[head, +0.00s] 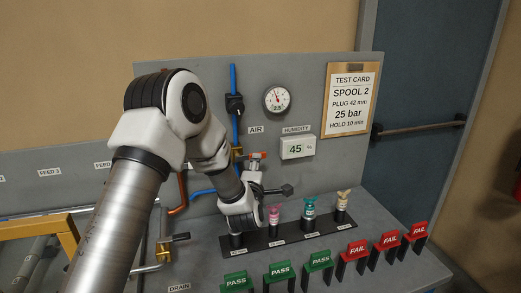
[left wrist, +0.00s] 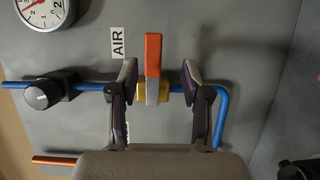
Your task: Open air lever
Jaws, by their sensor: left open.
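The air lever (left wrist: 153,54) has an orange-red handle on a brass valve body (left wrist: 152,88) in the blue pipe, beside the AIR label (left wrist: 117,41). In the left wrist view its handle lies between the two fingers of my left gripper (left wrist: 159,75), with a gap on each side. The gripper is open and empty. In the head view the lever handle (head: 257,155) shows as a small red bar against the grey panel, just beyond the gripper (head: 268,180). My right gripper is in neither view.
A black knob (left wrist: 42,95) sits on the same blue pipe. A gauge (head: 277,98) and a humidity display (head: 297,147) are on the panel. Below the gripper, a black rack (head: 290,239) holds coloured plugs. PASS and FAIL flags (head: 320,261) stand in front.

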